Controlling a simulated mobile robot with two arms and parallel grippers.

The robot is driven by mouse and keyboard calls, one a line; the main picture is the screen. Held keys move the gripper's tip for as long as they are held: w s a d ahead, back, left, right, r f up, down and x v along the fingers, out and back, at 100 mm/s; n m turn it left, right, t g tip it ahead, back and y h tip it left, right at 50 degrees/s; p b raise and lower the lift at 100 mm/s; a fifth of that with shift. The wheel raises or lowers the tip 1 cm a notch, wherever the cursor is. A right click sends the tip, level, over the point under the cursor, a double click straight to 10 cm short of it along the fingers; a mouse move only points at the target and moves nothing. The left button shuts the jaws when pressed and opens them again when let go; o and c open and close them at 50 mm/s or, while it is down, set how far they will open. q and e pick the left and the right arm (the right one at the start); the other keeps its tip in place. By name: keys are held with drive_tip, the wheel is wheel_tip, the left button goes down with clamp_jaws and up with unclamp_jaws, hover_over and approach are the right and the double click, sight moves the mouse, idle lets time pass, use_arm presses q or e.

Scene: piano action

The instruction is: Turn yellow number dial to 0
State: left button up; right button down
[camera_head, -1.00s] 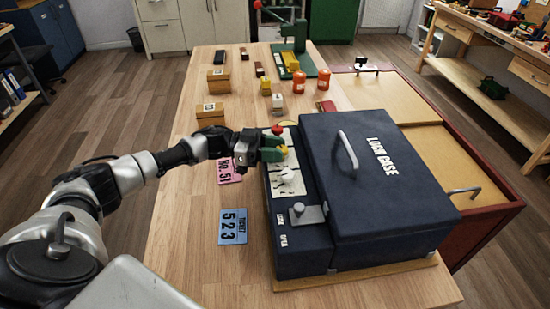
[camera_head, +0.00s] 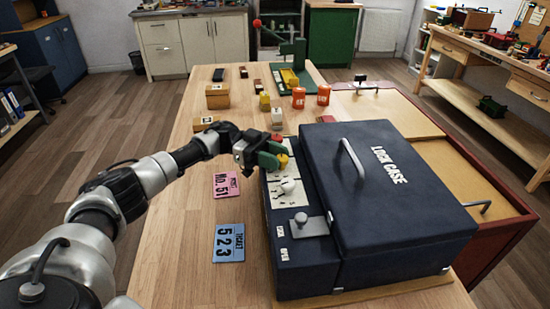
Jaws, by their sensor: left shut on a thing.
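The dark blue lock case (camera_head: 395,225) stands on the wooden table, with a pale dial panel (camera_head: 284,209) along its left side. The yellow dial (camera_head: 282,161) is at the far end of that panel, mostly covered by my gripper. My left gripper (camera_head: 275,158), with green fingers, is shut on the yellow dial. A white dial (camera_head: 288,186) sits nearer on the panel, and a grey knob on a metal plate (camera_head: 303,219) is at the near end. The number on the yellow dial cannot be read. My right gripper is not in view.
A pink card (camera_head: 226,184) reading No. 51 and a blue ticket (camera_head: 230,242) reading 523 lie left of the case. Orange canisters (camera_head: 299,97), small boxes (camera_head: 217,97) and a green press (camera_head: 295,62) stand farther back. The table's left front is clear.

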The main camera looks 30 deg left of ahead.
use_arm(q)
drive_tip(key=o, duration=0.9)
drive_tip(key=shift+d, duration=0.1)
drive_tip(key=a+b, duration=0.3)
drive_tip(key=a, duration=0.8)
drive_tip(key=shift+w+b, duration=0.15)
drive_tip(key=shift+b, duration=0.2)
